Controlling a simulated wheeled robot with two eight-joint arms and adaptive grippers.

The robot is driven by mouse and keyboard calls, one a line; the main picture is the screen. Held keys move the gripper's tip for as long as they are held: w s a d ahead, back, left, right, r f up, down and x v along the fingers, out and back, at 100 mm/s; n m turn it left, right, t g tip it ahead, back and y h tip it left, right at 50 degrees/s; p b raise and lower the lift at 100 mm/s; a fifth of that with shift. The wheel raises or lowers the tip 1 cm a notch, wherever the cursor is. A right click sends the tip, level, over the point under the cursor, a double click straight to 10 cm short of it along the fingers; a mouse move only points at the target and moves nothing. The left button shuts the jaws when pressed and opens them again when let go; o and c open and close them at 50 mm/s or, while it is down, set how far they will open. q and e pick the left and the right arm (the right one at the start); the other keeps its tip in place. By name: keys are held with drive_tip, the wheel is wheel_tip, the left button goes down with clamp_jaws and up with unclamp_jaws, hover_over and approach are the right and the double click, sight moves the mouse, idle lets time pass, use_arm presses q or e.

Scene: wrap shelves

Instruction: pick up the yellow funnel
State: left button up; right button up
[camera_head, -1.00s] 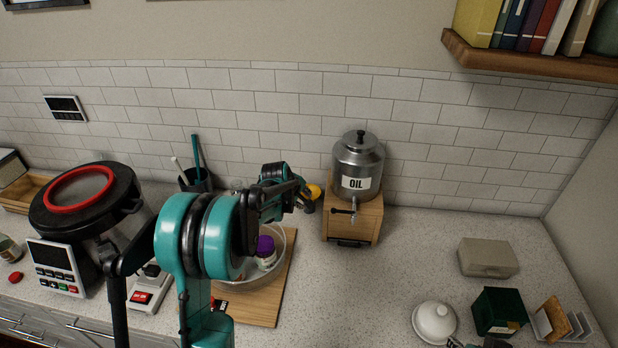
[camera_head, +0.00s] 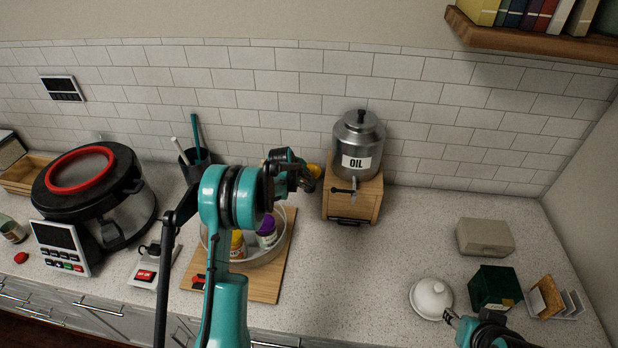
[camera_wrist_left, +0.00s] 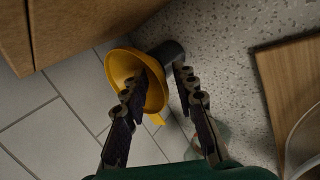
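The yellow funnel (camera_head: 314,170) shows as a small patch beside the oil dispenser in the head view, mostly hidden by my left gripper. In the left wrist view the funnel (camera_wrist_left: 122,66) shows its wide mouth, next to a dark grey cylinder (camera_wrist_left: 168,54). My left gripper (camera_wrist_left: 160,82) is open, with one finger overlapping the funnel's mouth and the other to its right; contact cannot be told. The left gripper also shows in the head view (camera_head: 302,176). My right arm is at the bottom right of the head view, its gripper (camera_head: 452,316) partly seen near a white domed lid.
The oil dispenser (camera_head: 357,148) on a wooden stand (camera_head: 346,204) is just right of the funnel. A glass bowl (camera_head: 284,244) with jars is on a wooden board (camera_head: 262,286). A pressure cooker (camera_head: 120,215) stands left. The counter's middle right is clear.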

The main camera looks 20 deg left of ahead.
use_arm(q)
clamp_jaws()
drive_tip(key=shift+r, duration=0.1)
